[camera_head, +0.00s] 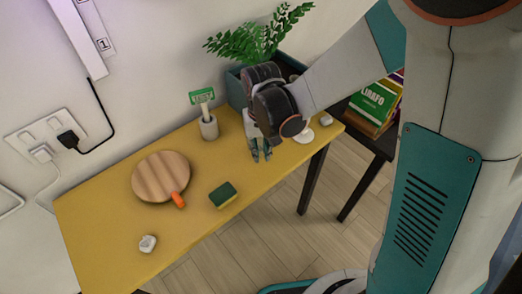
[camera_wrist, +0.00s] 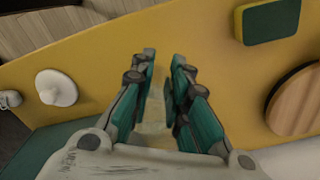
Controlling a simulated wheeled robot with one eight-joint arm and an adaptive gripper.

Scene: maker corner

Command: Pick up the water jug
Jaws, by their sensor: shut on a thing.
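My gripper (camera_head: 261,155) points down over the right part of the yellow table, in front of the planter. In the wrist view its two green-and-grey fingers (camera_wrist: 164,58) are close together with a narrow gap. A pale thing (camera_wrist: 154,112) shows between them, and the gripper is shut on it. The fingers hide most of it, so its shape is unclear and I cannot tell whether it is the water jug. No other jug is clearly seen.
A planter (camera_head: 236,90) stands behind. Books (camera_head: 372,103) lie right.

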